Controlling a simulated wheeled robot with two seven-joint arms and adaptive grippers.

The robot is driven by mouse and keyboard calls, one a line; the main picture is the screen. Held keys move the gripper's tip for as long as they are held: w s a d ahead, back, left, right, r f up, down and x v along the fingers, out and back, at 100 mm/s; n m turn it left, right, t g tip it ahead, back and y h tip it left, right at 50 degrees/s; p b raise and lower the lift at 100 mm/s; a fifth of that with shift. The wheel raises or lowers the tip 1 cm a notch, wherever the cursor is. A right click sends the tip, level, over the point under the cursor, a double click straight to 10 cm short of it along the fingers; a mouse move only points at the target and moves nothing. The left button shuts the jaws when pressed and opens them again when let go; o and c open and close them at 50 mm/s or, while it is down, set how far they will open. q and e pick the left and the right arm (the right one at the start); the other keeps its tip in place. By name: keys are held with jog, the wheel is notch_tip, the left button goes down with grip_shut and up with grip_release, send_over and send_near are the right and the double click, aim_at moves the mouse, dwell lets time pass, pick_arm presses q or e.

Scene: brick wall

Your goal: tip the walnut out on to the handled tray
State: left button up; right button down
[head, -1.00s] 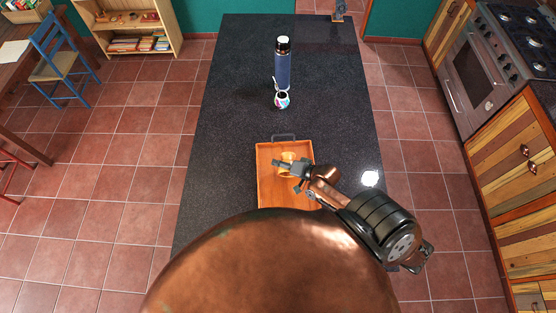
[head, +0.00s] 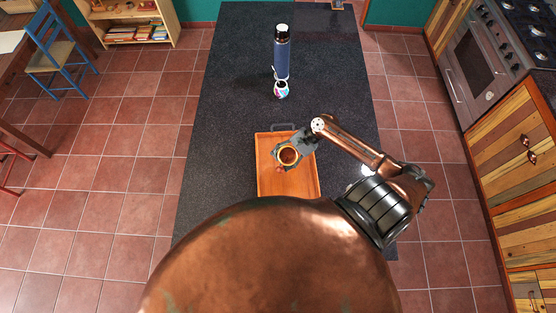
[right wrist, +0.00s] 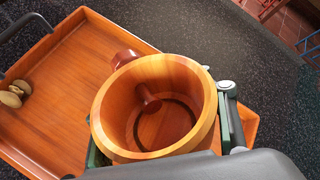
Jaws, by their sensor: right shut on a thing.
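My right gripper (head: 291,150) is shut on a wooden cup (head: 288,158) and holds it above the handled tray (head: 300,186), an orange-brown wooden tray. In the right wrist view the fingers flank the cup (right wrist: 100,115), whose mouth faces the camera. A red-brown peg shows outside its wall and inside; I see no walnut in it. A tan, two-lobed thing that looks like the walnut (right wrist: 15,95) lies on the tray near a dark handle. I cannot make it out in the head view. The left gripper is not in view.
A white patterned mug (head: 281,90) and a tall blue bottle (head: 282,55) stand on the black counter (head: 235,85) beyond the tray. The counter is clear left of the tray. My copper body hides the tray's near end.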

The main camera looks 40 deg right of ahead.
aim_at(278, 168)
jog(key=shift+s+a+r+g+y+p, duration=0.15)
jog(key=shift+r+g+y+p, duration=0.15)
jog(key=shift+r+p, duration=0.25)
jog(key=shift+s+a+r+m+g+y+b, duration=0.1)
jog(key=shift+s+a+r+m+g+y, duration=0.25)
jog(key=shift+r+m+y, duration=0.2)
jog(key=shift+s+a+r+m+g+y+b, duration=0.1)
jog(key=shift+s+a+r+m+g+y, duration=0.2)
jog(key=shift+s+r+m+g+y, duration=0.25)
jog(key=shift+s+a+r+m+g+y+b, duration=0.1)
jog(key=shift+s+a+r+m+g+y, duration=0.25)
jog(key=shift+r+y, duration=0.35)
jog(key=shift+w, duration=0.15)
